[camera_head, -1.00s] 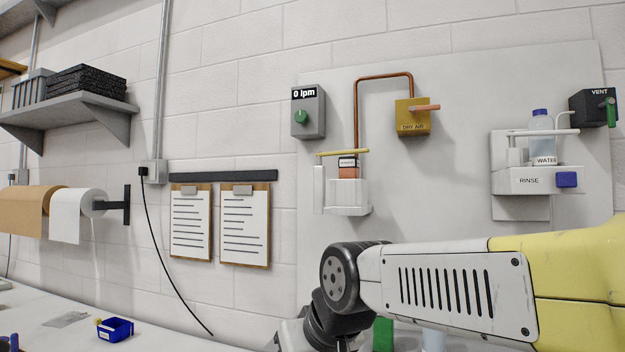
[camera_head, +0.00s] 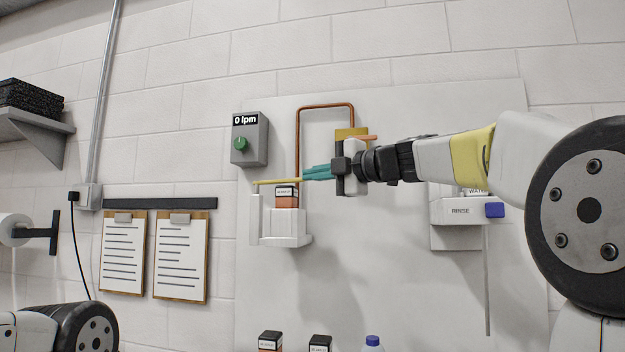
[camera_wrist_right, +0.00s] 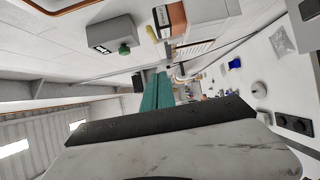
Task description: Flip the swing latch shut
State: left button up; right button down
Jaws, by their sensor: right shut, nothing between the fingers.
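The white wall fixture (camera_head: 285,225) holds a small orange box with a dark top (camera_head: 287,195). A yellow latch bar (camera_head: 270,182) runs level across the top of this fixture, from its left post toward my fingertips. My right gripper (camera_head: 305,174) is shut and empty, its teal fingers pointing left at the bar's right end; I cannot tell whether they touch it. In the right wrist view, the teal fingers (camera_wrist_right: 158,88) are together, with the yellow bar (camera_wrist_right: 152,34) and orange box (camera_wrist_right: 177,20) beyond them. My left gripper is out of view.
A grey box with a green knob (camera_head: 240,144) reads 0 lpm, left of the copper pipe (camera_head: 298,125). The yellow dry-air box (camera_head: 350,133) is partly behind my right gripper. The rinse fixture (camera_head: 455,212) stands right. Clipboards (camera_head: 180,255) hang left.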

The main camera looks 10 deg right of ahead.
aim_at(293, 180)
jog(key=x, duration=0.3)
jog(key=w+d+x, duration=0.1)
jog(key=x, duration=0.6)
jog(key=shift+w+d, duration=0.3)
jog(key=shift+w, duration=0.2)
jog(key=shift+w+d, duration=0.35)
jog(key=shift+w, duration=0.2)
jog(key=shift+w+d+n+g+y, duration=0.45)
jog(key=shift+w+n+g+y, duration=0.05)
jog(key=shift+w+g+y, duration=0.1)
jog(key=shift+s, duration=0.1)
